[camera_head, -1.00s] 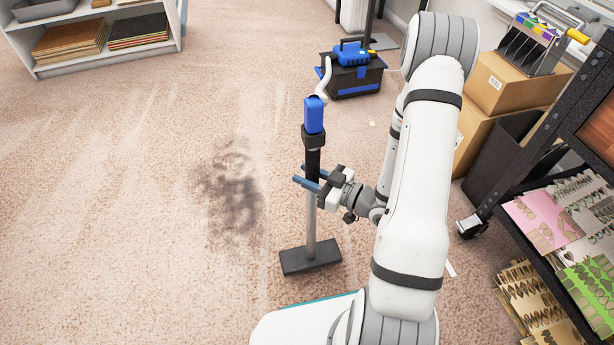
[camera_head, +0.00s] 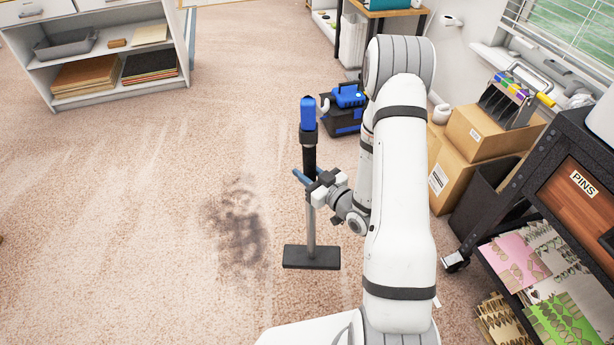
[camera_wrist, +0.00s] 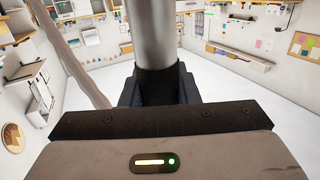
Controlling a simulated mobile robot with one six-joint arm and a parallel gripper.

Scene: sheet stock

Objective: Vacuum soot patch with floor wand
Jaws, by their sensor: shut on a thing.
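The floor wand (camera_head: 311,229) stands upright, with a blue top, a black grip, a grey tube and a flat black head resting on the carpet. My gripper (camera_head: 303,177) is shut on the wand at its black grip. In the wrist view the wand's tube (camera_wrist: 156,35) rises between the fingers. The dark soot patch (camera_head: 240,232) lies on the carpet just left of the wand head, which is beside it and apart from it. The black and blue vacuum unit (camera_head: 343,118) stands behind the wand, partly hidden by my arm.
A white shelf unit (camera_head: 186,60) stands at the back left. Cardboard boxes (camera_head: 487,133) and a dark rack (camera_head: 528,198) with patterned sheets line the right side. The carpet (camera_head: 110,230) left of the soot patch is open.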

